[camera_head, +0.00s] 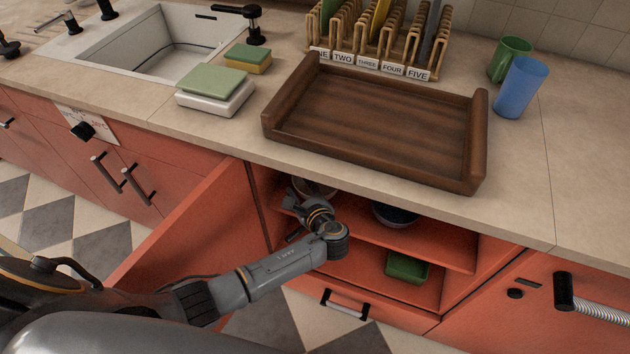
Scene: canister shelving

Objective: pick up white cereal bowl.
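A pale, whitish bowl (318,187) sits on the upper shelf inside the open cabinet, partly hidden by the counter's edge above and my gripper in front. I cannot be sure that it is the white cereal bowl. My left arm reaches in from the left, and my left gripper (293,202) is inside the cabinet opening, at the left front of this bowl. Its fingers are small and dark here, so I cannot tell whether they are open or shut, or whether they touch the bowl. My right gripper is not in view.
A dark bowl (394,215) stands further right on the same shelf (430,250). A green container (407,267) is on the level below. The open cabinet door (195,225) stands left of my forearm. A brown wooden tray (375,120) lies on the counter above.

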